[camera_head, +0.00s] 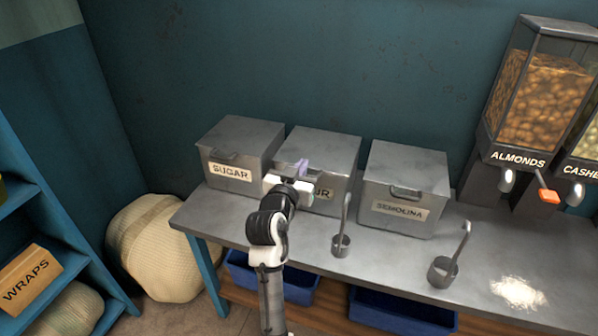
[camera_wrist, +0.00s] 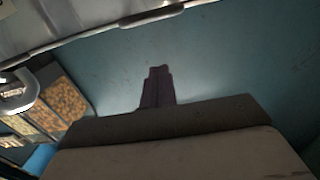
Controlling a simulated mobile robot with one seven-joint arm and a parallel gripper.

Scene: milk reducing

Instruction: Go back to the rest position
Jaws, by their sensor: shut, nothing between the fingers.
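My gripper (camera_head: 302,168) is at the front of the middle bin, labelled as flour (camera_head: 330,152), whose label it partly covers. Its purple fingers are shut with nothing between them. In the wrist view the closed fingers (camera_wrist: 158,86) stand out against the blue wall. I cannot tell whether they touch the bin.
The sugar bin (camera_head: 238,150) and the semolina bin (camera_head: 405,185) stand on either side. Two metal scoops (camera_head: 341,244) (camera_head: 444,270) and a white powder pile (camera_head: 518,292) are on the table (camera_head: 390,262). An almond dispenser (camera_head: 540,95) stands right; blue shelves (camera_head: 50,225) stand left.

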